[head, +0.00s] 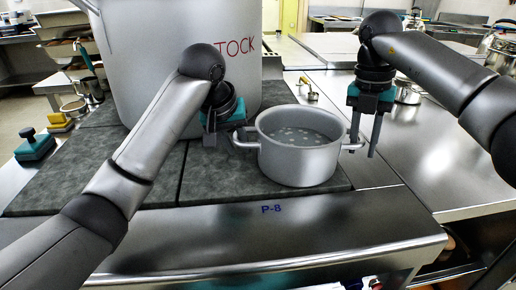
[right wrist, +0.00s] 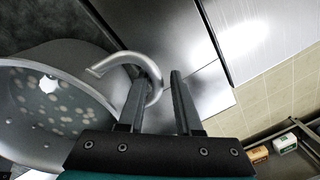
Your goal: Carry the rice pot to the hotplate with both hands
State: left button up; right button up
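The rice pot (head: 298,160) is a round silver pot with pale pieces in liquid, upright on the dark slab at the centre of the head view. My left gripper (head: 224,140) points down at its left handle (head: 243,143); whether its fingers are closed on the handle is unclear. My right gripper (head: 366,145) points down at the right handle (head: 353,144). In the right wrist view, the right fingers (right wrist: 160,95) stand apart, with the curved handle (right wrist: 120,60) by the left finger and part of its loop in the gap. No hotplate can be clearly identified.
A large stockpot (head: 165,60) stands close behind the rice pot. Dark slabs (head: 130,180) cover the counter left of it, with a teal block (head: 35,146) at the far left. The steel counter (head: 430,160) at right is mostly clear. Kettles and small pans (head: 408,92) stand behind.

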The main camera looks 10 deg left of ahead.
pick_arm(q)
jog(key=shift+o, duration=1.1)
jog(key=shift+d, duration=0.1)
pick_arm(e)
jog(key=shift+o, duration=1.1)
jog(key=shift+a, duration=0.1)
pick_arm(q)
jog(key=shift+r, duration=0.1)
pick_arm(e)
jog(key=shift+a+r, duration=0.1)
pick_arm(q)
jog(key=v, duration=1.1)
jog(key=shift+s+r, duration=0.15)
jog(key=shift+r, duration=0.25)
pick_arm(e)
notch_tip(320, 180, up, 12)
jog(key=shift+w+a, duration=0.15)
jog(key=shift+a, duration=0.2)
